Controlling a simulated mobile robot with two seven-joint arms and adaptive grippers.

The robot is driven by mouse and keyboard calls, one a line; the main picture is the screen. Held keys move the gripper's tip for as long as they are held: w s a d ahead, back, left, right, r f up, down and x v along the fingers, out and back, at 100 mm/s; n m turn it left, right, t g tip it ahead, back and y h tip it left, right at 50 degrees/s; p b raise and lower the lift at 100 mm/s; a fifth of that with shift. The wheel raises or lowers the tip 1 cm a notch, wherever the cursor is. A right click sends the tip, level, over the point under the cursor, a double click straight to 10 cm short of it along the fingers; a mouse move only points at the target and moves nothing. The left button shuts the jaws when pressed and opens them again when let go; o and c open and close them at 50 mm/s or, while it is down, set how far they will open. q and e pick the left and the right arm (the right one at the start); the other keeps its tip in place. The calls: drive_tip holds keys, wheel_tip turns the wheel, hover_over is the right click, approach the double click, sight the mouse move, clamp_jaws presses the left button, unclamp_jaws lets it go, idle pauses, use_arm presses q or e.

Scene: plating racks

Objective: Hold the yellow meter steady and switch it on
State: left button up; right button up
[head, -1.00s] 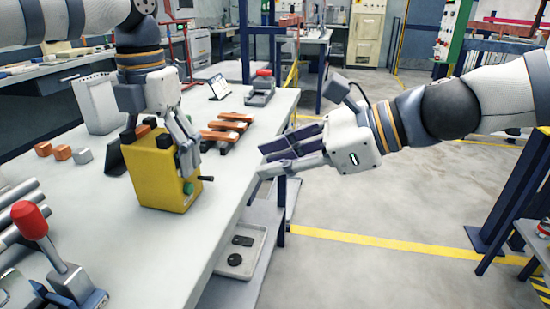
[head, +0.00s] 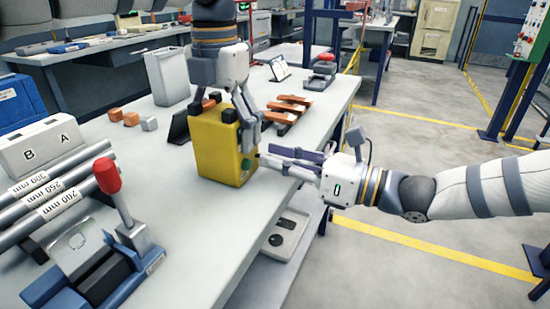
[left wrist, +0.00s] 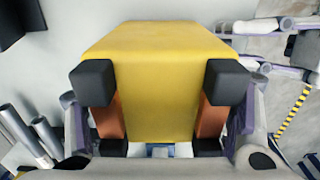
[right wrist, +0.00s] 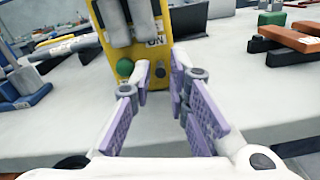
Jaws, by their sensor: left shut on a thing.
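The yellow meter (head: 215,150) stands upright on the near bench, with black corner blocks on top. My left gripper (head: 245,118) reaches down from above and is shut on it; the meter (left wrist: 160,70) fills the middle of the left wrist view. My right gripper (head: 264,158) is at the meter's lower right side, fingers pointing at it. In the right wrist view the meter's face (right wrist: 143,80) shows a green button (right wrist: 124,68), an "ON" label (right wrist: 155,41) and a small black lever (right wrist: 160,70). The right fingers are apart, with the lever between their tips; I cannot tell whether they touch it.
Orange-brown bars (head: 290,108) lie on the bench behind the meter. A red-handled clamp (head: 118,200) and labelled tubes (head: 55,190) are at the left front. A tray (head: 290,235) sits on the shelf below. The floor at right is open.

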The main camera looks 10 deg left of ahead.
use_arm(q)
drive_tip(key=shift+f, duration=0.15)
use_arm(e)
drive_tip(key=shift+w+a, duration=0.1)
drive_tip(key=shift+a, duration=0.3)
clamp_jaws()
drive_tip(key=shift+r+h, duration=0.35)
drive_tip(key=shift+h, duration=0.35)
drive_tip(key=shift+r+g+h, duration=0.15)
drive_tip(key=shift+g+h, duration=0.15)
drive_tip(key=shift+h, duration=0.4)
unclamp_jaws()
